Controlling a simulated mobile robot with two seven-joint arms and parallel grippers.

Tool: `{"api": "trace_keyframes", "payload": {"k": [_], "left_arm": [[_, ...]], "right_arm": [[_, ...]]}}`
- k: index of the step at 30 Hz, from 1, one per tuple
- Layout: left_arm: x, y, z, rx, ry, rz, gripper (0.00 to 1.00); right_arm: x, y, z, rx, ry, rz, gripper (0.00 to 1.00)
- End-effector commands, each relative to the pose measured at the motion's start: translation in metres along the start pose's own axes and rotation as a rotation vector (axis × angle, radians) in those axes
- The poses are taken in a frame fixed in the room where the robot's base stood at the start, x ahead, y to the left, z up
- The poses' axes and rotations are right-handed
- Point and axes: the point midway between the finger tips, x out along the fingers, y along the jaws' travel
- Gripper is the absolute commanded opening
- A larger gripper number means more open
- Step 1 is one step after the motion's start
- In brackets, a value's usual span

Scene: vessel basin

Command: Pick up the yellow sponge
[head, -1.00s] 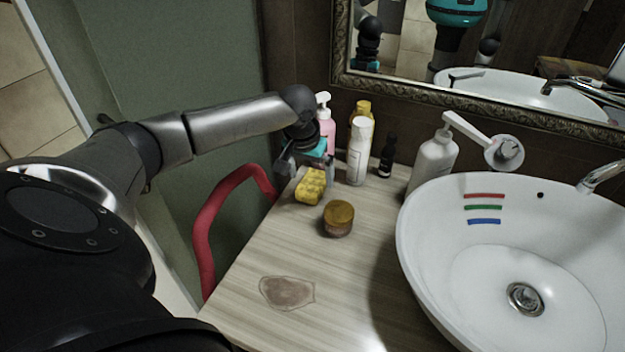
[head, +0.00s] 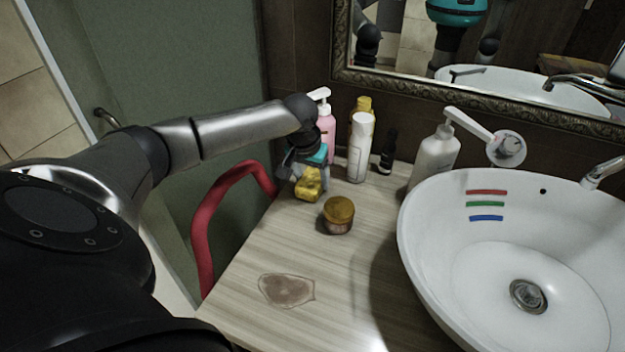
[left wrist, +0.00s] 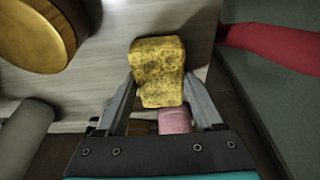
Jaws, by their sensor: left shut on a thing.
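The yellow sponge (head: 309,184) is at the far left corner of the wooden counter in the head view. It also shows between the gripper's fingers in the left wrist view (left wrist: 157,68). My left gripper (head: 306,172) is shut on the sponge, with one finger at each side of it. I cannot tell whether the sponge still touches the counter. My right gripper is not in view.
A jar with a gold lid (head: 339,215) stands close by the sponge. A pink pump bottle (head: 326,128), a white bottle (head: 361,148) and a small black bottle (head: 388,152) stand behind. A red curved tube (head: 205,225) runs beside the counter (head: 340,290). The basin (head: 425,255) is at right.

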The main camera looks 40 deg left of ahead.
Motion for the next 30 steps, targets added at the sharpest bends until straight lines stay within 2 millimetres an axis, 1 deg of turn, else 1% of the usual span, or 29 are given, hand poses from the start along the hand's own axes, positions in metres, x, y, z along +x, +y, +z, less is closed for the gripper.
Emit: {"api": "trace_keyframes", "payload": {"k": [1, 6, 14, 17, 24, 27, 30], "left_arm": [[0.000, 0.000, 0.000, 0.000, 0.000, 0.000, 0.37], [0.000, 0.000, 0.000, 0.000, 0.000, -0.001, 0.18], [-0.003, 0.000, -0.001, 0.000, 0.001, 0.000, 0.17], [-0.013, -0.001, -0.004, -0.001, 0.002, 0.000, 0.17], [-0.061, 0.000, -0.018, -0.001, 0.003, 0.001, 0.17], [-0.078, 0.000, -0.022, -0.001, 0.003, 0.000, 0.17], [-0.089, 0.000, -0.025, -0.001, 0.001, 0.000, 0.17]], "right_arm": [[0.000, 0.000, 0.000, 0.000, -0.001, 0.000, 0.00], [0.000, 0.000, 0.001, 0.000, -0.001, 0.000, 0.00], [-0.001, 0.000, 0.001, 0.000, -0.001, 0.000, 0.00], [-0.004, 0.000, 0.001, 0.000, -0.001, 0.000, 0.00], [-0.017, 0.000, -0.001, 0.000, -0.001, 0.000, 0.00], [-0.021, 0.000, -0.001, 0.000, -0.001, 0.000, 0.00], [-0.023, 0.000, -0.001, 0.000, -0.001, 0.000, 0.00]]}}
